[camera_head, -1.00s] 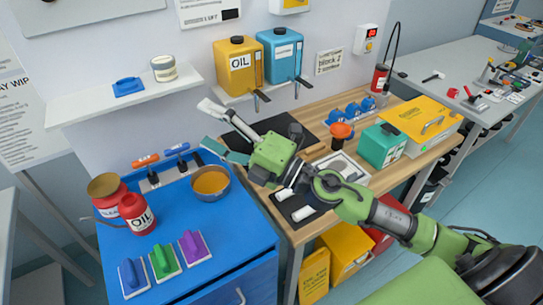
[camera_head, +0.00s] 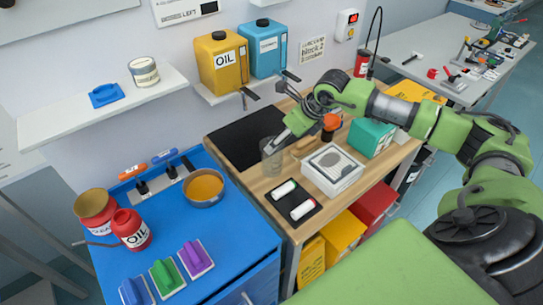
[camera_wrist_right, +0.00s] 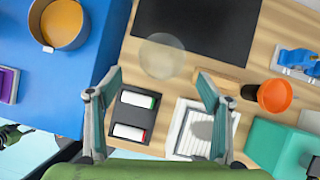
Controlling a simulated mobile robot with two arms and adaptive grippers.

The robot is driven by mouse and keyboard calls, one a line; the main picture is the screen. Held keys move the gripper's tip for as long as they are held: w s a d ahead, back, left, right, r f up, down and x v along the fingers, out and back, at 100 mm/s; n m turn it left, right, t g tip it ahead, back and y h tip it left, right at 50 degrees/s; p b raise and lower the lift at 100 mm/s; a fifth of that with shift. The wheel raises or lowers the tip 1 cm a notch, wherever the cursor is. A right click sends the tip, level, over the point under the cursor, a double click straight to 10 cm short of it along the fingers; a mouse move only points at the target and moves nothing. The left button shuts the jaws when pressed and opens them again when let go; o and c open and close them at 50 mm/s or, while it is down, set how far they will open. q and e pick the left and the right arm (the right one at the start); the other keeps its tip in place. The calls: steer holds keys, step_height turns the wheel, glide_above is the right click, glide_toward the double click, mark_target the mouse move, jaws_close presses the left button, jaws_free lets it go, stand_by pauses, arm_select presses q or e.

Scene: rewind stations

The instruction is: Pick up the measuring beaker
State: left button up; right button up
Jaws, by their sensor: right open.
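The measuring beaker (camera_head: 270,158) is a clear, upright vessel on the wooden bench top, by the front corner of a black mat. In the right wrist view it is a pale, see-through round shape (camera_wrist_right: 162,56), beyond the fingertips and roughly centred between them. My right gripper (camera_head: 285,137) is beside the beaker in the head view, with its fingers pointing towards it. In the wrist view the right gripper (camera_wrist_right: 163,80) is open and empty, its fingers wide apart. Part of the beaker is hard to tell from the background. My left gripper is not in view.
A white box (camera_head: 332,171) and a black tray with two white rolls (camera_head: 290,200) stand near the beaker. An orange-topped item (camera_head: 330,122) and a teal box (camera_head: 371,137) are to the right. A blue cabinet with a copper-coloured bowl (camera_head: 204,187) is left. The black mat (camera_head: 240,140) is bare.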

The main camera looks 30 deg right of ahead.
mark_target(272, 158)
steer(key=p+x, duration=0.3)
steer(key=x, duration=0.5)
steer(key=shift+w+r+p, duration=0.15)
steer(key=shift+w+p, duration=0.15)
steer(key=shift+w, duration=0.05)
steer(key=shift+c, duration=0.5)
steer(key=c, duration=1.3)
